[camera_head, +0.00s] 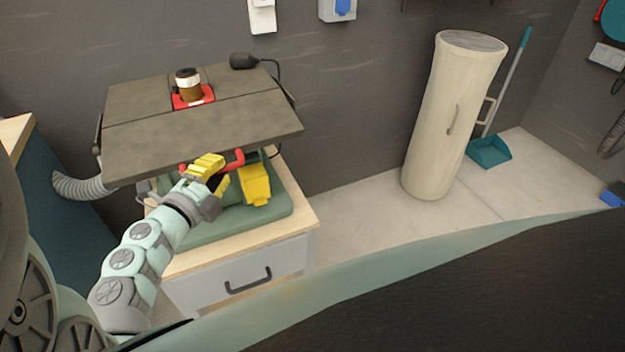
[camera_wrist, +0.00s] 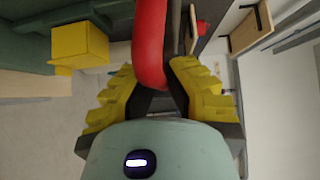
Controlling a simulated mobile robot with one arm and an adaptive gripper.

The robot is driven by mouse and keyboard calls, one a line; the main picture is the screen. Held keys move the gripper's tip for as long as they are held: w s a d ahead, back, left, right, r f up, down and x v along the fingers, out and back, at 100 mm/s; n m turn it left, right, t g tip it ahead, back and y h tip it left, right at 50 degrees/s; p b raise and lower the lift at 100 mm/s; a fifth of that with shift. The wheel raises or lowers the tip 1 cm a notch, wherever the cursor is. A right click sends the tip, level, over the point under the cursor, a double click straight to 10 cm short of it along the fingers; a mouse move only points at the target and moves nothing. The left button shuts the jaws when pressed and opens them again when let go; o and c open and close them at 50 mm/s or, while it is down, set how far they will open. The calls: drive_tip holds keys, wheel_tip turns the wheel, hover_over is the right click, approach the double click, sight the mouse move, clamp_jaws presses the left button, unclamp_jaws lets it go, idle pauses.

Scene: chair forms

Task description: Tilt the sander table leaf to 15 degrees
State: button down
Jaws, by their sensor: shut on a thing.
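The sander's table leaf (camera_head: 205,128) is a flat dark grey board at the front of the grey table top. It slopes slightly down toward the front. A red handle (camera_head: 232,162) sticks out beneath its front edge, and it also shows in the wrist view (camera_wrist: 150,45) as a thick curved red bar. My gripper (camera_head: 212,174), with yellow ribbed fingers, is at the handle under the leaf. In the wrist view its fingers (camera_wrist: 152,98) are closed around the lower end of the red bar. The exact contact on the handle is partly hidden. I see no angle scale.
The sander stands on a green base (camera_head: 270,212) with a yellow box (camera_head: 255,184), on a wooden cabinet (camera_head: 290,235) with a drawer. A grey hose (camera_head: 80,187) runs at the left. A tall pale cylinder (camera_head: 448,120) stands right, beside a teal dustpan (camera_head: 490,151).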

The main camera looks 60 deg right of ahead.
drive_tip(key=shift+w+f+m+b, duration=0.15)
drive_tip(key=shift+f+m+b, duration=0.15)
drive_tip(key=shift+f+b, duration=0.7)
drive_tip(key=shift+d+r+h+b, duration=0.1)
drive_tip(key=shift+r+h+b, duration=0.2)
drive_tip(key=shift+r, duration=0.1)
drive_tip(key=c, duration=1)
unclamp_jaws()
drive_tip(key=v, duration=1.2)
